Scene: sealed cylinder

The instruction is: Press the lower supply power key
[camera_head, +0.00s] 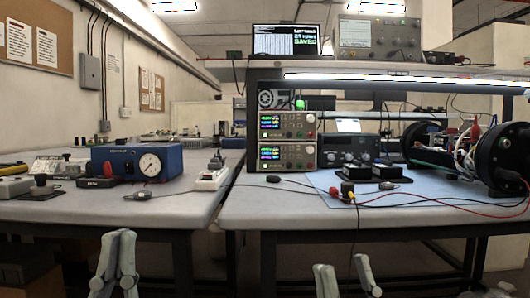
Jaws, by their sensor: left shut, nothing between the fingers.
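Two power supplies are stacked under the shelf at the left end of the right bench. The upper supply (287,126) and the lower supply (288,157) both have lit displays on the left and knobs on the right. The lower supply's power key is too small to make out. My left gripper (118,236) is shut and empty, low in front of the left bench. My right gripper (341,264) is open and empty, low in front of the right bench. Both are well apart from the supplies.
The right bench (250,208) holds cables, black boxes (375,174) and a large black-ended cylinder (500,157). A lit shelf (400,78) overhangs the supplies. The left bench (60,212) holds a blue gauge box (137,161). The bench top before the supplies is mostly clear.

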